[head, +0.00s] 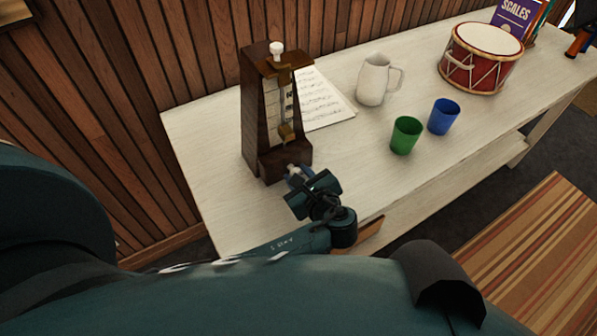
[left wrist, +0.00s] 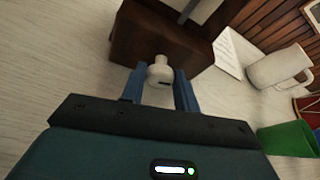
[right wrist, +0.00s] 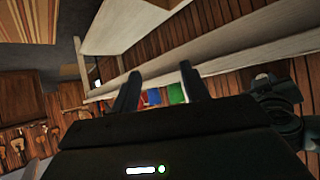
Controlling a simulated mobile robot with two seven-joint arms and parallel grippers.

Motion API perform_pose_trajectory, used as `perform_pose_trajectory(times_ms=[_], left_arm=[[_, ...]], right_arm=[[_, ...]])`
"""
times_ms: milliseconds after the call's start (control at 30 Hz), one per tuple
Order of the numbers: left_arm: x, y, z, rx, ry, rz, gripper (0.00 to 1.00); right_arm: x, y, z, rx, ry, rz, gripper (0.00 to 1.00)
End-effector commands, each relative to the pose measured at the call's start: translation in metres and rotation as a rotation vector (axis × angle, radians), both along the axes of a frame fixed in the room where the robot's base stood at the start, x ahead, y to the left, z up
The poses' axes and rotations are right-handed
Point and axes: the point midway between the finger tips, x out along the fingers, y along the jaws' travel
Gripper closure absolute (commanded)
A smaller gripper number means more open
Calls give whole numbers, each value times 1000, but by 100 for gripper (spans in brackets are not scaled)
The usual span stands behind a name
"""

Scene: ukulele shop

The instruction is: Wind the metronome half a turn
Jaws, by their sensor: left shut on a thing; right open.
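The dark wooden metronome (head: 264,130) stands upright at the left end of the white table, with a white knob on top and a pendulum on its front. Its lower part (left wrist: 150,40) also shows in the left wrist view. A white winding knob (left wrist: 159,72) sticks out from its lower side. My left gripper (head: 297,173) is at the metronome's base. Its blue fingers (left wrist: 160,88) are shut on the winding knob, one on each side. My right gripper (right wrist: 158,85) is open and empty, away from the metronome. It is not seen in the head view.
On the table (head: 205,150) are sheet music (head: 320,101), a white pitcher (head: 372,82), a green cup (head: 405,136), a blue cup (head: 443,117) and a red drum (head: 474,71). A slatted wooden wall (head: 170,40) runs behind. The table surface in front of the sheet music is clear.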

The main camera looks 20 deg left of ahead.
Motion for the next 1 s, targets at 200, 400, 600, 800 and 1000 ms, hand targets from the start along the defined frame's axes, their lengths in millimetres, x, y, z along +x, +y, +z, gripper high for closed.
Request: perform_pose_trajectory(times_ms=[200,400,600,800,1000], left_arm=[[2,0,5,94,119,2,92],[3,-1,2,186,236,4,92],[4,-2,1,263,333,3,92],[5,-2,1,313,395,3,92],[5,-2,1,334,421,2,92]], right_arm=[[-6,-4,7,-13,37,-13,55],[-7,-6,1,-23,48,-7,55],[-7,-6,1,-26,46,-2,55],[-7,-7,2,-26,44,-1,55],[-6,-6,3,-26,42,0,55]])
